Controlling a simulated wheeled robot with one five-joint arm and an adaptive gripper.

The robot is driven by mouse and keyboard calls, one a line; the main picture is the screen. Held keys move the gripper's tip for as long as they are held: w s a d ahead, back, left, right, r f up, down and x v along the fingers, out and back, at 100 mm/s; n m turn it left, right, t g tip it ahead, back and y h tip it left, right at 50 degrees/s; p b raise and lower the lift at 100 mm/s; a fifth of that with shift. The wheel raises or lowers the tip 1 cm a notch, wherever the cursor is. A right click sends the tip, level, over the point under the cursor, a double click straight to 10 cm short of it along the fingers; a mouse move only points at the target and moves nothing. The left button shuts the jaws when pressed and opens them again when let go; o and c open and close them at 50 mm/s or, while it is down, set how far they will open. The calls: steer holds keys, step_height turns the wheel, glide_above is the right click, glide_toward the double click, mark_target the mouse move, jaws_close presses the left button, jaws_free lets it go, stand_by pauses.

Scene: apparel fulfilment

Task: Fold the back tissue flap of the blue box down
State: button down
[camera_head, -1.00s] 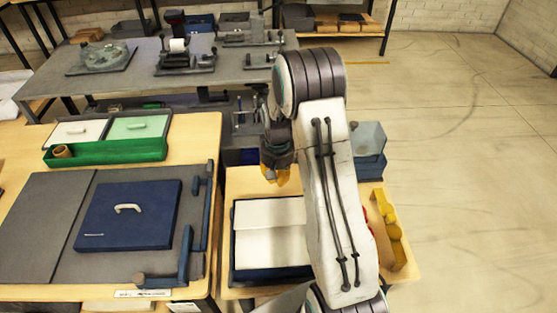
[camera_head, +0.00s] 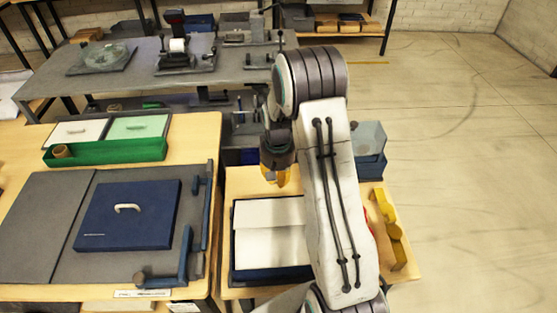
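The blue box (camera_head: 274,274) sits on the wooden table right of the work mat, its dark blue rim showing at the front and left. White tissue covers its inside: a back flap (camera_head: 268,212) and a front flap (camera_head: 268,250), with a seam across the middle. Both look roughly flat; whether the back flap is slightly raised I cannot tell. My gripper (camera_head: 281,178), with orange fingers, hangs just behind the box's back edge. Its fingers are partly hidden by its own body, so their opening is unclear. My arm hides the box's right side.
A navy lid (camera_head: 150,192) with a pale handle lies on the grey mat (camera_head: 40,225) at left, beside blue fixture bars (camera_head: 184,258). A green tray (camera_head: 115,152) stands behind.

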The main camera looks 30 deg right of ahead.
mark_target(281, 217)
steer(key=shift+s+a+b, duration=0.6)
steer(key=shift+s+a, duration=0.15)
steer(key=shift+s, duration=1)
steer(key=shift+s+a+b, duration=0.65)
steer(key=shift+s+a, duration=0.05)
steer(key=shift+s, duration=1)
steer(key=shift+s+a+b, duration=0.6)
steer(key=shift+s+a, duration=0.15)
steer(key=shift+s, duration=1)
steer(key=shift+f, duration=0.15)
steer(key=shift+f+b, duration=1.9)
steer(key=shift+f, duration=0.05)
steer(key=shift+r, duration=0.25)
steer(key=shift+p, duration=0.3)
step_height(281, 217, up, 8)
steer(key=p, duration=0.6)
